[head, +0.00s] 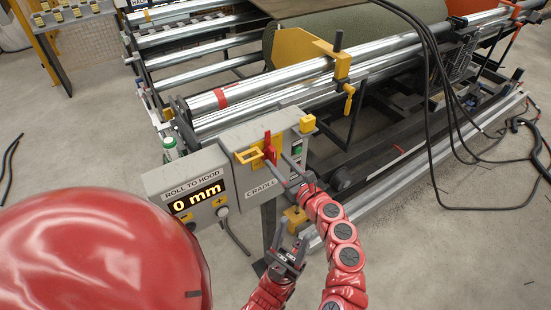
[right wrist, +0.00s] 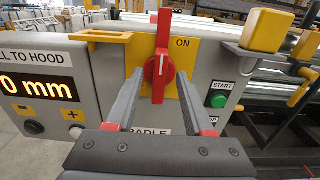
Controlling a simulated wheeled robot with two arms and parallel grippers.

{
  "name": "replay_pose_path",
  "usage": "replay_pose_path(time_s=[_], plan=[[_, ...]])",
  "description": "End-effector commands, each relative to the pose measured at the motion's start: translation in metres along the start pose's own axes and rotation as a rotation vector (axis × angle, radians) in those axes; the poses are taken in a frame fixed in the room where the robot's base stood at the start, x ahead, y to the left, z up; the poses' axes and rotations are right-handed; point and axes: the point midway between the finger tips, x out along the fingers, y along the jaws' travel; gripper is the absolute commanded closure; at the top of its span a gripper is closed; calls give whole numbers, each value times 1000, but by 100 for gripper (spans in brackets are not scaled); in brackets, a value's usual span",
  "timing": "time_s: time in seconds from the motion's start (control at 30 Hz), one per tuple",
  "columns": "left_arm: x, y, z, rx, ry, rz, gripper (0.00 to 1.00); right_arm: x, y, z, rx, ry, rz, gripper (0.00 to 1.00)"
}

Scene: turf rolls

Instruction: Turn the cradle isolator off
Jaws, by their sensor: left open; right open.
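The cradle isolator is a red rotary handle (right wrist: 159,66) on a yellow plate (right wrist: 186,56) marked ON; it stands about upright. In the head view the red handle (head: 269,147) sits on the grey cradle box (head: 230,140). My right gripper (right wrist: 160,76) is open, its two fingers on either side of the handle; I cannot tell whether they touch it. In the head view the right gripper (head: 283,168) reaches in front of the box and partly covers its front. My left gripper (head: 290,250) is open and empty, below the box.
A ROLL TO HOOD display (head: 192,196) reading 0 mm adjoins the cradle box. A green START button (right wrist: 219,97) and a yellow block (right wrist: 265,30) are right of the isolator. A yellow bracket (right wrist: 98,36) is left of it. Black cables (head: 430,90) hang at the right.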

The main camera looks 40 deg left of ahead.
Motion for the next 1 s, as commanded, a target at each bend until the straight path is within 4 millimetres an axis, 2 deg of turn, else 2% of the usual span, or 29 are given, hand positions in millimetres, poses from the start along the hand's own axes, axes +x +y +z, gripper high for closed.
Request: replay_pose_path(time_s=[0.23,0.6,0.67,0.9,1.0], plan=[[-7,0,1,0,0,0,50,20,0,0,-2,-1,1,48],[-8,0,1,0,0,0,50,23,-1,-1,1,1,-3,48],[-8,0,1,0,0,0,50,23,-1,-1,1,1,-3,56],[-8,0,1,0,0,0,50,23,-1,-1,1,1,-3,100],[-8,0,1,0,0,0,50,23,-1,-1,1,1,-3,100]])
